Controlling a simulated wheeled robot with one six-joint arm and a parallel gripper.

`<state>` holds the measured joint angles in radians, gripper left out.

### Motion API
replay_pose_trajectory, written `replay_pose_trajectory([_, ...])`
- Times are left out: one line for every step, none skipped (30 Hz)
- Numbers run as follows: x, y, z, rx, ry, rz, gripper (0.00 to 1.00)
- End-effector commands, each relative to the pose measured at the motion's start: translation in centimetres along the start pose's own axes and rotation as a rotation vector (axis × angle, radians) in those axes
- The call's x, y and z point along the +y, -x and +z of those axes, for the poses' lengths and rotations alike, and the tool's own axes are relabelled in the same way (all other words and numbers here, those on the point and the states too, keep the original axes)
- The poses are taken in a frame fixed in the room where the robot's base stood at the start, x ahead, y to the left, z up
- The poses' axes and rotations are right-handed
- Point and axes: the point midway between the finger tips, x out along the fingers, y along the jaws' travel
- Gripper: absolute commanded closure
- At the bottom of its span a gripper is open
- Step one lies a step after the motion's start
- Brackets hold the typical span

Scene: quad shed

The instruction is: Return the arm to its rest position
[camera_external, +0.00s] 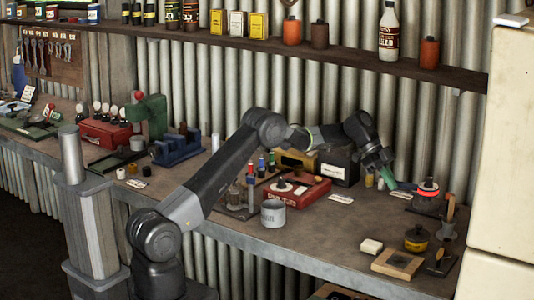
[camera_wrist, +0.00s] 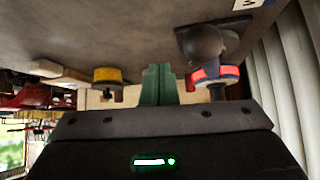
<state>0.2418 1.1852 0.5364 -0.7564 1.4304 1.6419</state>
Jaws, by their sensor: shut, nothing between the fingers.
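My arm reaches from the lower left over the workbench (camera_external: 300,235) in the external view, bent at the elbow and wrist. My gripper (camera_external: 391,183) points down and to the right above the back right part of the bench. Its green fingers also show in the wrist view (camera_wrist: 158,85), side by side and closed, with nothing between them.
A yellow-banded round tin (camera_external: 416,240), a wooden block (camera_external: 398,264) and a white block (camera_external: 371,246) lie at the front right. A shelf (camera_external: 300,50) with bottles runs above; a cream cabinet (camera_external: 503,150) stands right.

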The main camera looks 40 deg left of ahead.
Motion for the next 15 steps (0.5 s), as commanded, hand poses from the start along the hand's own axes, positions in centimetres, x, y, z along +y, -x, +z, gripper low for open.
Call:
replay_pose_trajectory([0.3, -0.6, 0.1, 0.000, -0.002, -0.001, 1.00])
replay_pose_trajectory([0.5, -0.7, 0.0, 0.000, -0.002, 0.000, 1.00])
replay_pose_trajectory([0.8, -0.9, -0.2, 0.000, -0.002, 0.001, 1.00])
replay_pose_trajectory([0.9, -1.0, -0.4, 0.000, -0.002, 0.001, 1.00])
replay_pose_trajectory([1.2, -1.2, -0.7, 0.000, -0.002, 0.001, 1.00])
replay_pose_trajectory([1.7, -1.6, -1.1, 0.000, -0.002, 0.002, 1.00])
replay_pose_trajectory([2.0, -1.9, -1.4, 0.000, -0.002, 0.000, 1.00])
replay_pose_trajectory([2.3, -2.1, -1.9, 0.000, -0.002, 0.001, 1.00])
replay_pose_trajectory([2.8, -2.5, -2.5, 0.000, -0.003, 0.003, 1.00])
replay_pose_trajectory([3.1, -2.8, -2.9, 0.000, -0.002, 0.003, 1.00])
replay_pose_trajectory([3.3, -3.0, -3.5, -0.001, -0.002, 0.002, 1.00])
replay_pose_trajectory([3.6, -3.4, -4.1, -0.001, -0.002, 0.004, 1.00])
replay_pose_trajectory([3.9, -3.8, -4.6, -0.001, -0.002, 0.004, 1.00])
replay_pose_trajectory([3.7, -3.8, -4.2, -0.001, 0.001, 0.001, 1.00])
replay_pose_trajectory([3.1, -3.3, -3.0, -0.001, 0.002, -0.004, 1.00])
